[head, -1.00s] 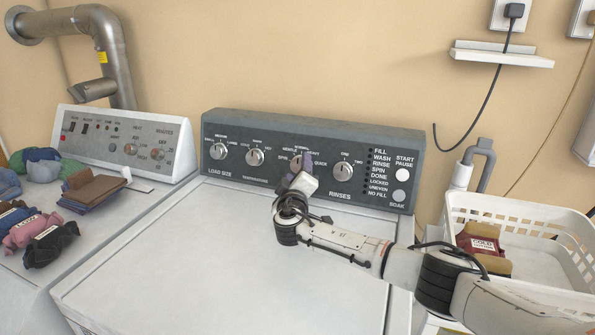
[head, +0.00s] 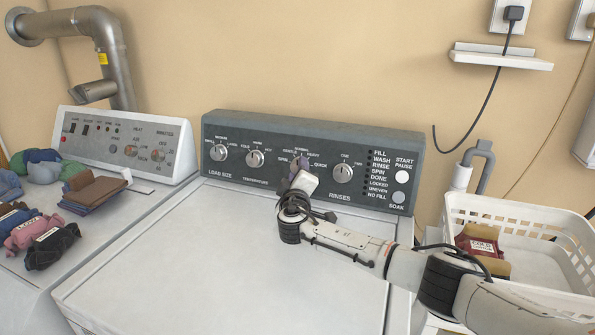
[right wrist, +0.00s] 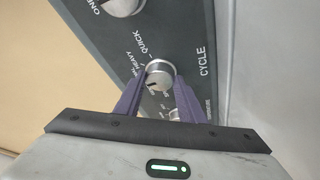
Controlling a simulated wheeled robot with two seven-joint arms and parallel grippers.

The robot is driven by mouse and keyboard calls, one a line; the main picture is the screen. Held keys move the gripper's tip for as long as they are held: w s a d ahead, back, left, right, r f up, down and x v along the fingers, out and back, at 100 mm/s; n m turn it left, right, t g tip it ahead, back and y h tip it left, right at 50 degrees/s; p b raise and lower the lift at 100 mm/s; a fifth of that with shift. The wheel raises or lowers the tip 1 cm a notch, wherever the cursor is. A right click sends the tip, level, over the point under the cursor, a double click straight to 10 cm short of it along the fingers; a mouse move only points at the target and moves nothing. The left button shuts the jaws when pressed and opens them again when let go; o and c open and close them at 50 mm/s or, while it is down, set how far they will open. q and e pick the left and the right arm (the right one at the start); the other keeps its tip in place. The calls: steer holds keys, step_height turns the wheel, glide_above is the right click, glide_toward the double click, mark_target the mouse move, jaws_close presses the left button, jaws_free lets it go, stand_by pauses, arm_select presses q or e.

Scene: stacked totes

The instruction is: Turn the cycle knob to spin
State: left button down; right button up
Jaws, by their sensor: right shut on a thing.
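The cycle knob (right wrist: 159,70) is a round silver dial on the washer's dark control panel (head: 300,128). In the right wrist view it sits between the two purple fingers of my right gripper (right wrist: 160,84), which is shut on it. A dark pointer mark shows on the knob's lower left side. QUICK and HEAVY are readable beside it; the labels further round are small or covered by the fingers. In the head view my right gripper (head: 300,168) hides most of the knob, with SPIN printed to its left. My left gripper is not in view.
The load size knob (head: 218,151), temperature knob (head: 255,158) and rinses knob (head: 343,173) share the panel. A dryer (head: 125,144) with folded cloths stands at left. A white basket (head: 520,211) is at right. The washer lid (head: 190,255) is clear.

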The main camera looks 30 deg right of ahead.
steer(key=n, duration=0.1)
steer(key=n+y+p, duration=0.1)
steer(key=n, duration=0.1)
steer(key=shift+d+r+n, duration=0.15)
steer(key=shift+r+n, duration=0.05)
steer(key=shift+n, duration=0.1)
steer(key=shift+w+r+n+g+y, duration=0.25)
steer(key=shift+n+g, duration=0.5)
steer(key=shift+n, duration=1)
steer(key=shift+s+r+n+g+y, duration=0.15)
steer(key=shift+n+g+y, duration=0.4)
steer(key=shift+n, duration=1.25)
steer(key=shift+w+r+n+g+y, duration=0.1)
steer(key=shift+n+g, duration=0.8)
steer(key=shift+n, duration=0.85)
steer(key=o, duration=1)
steer(key=shift+o, duration=0.2)
steer(key=shift+s, duration=0.15)
steer(key=v, duration=1)
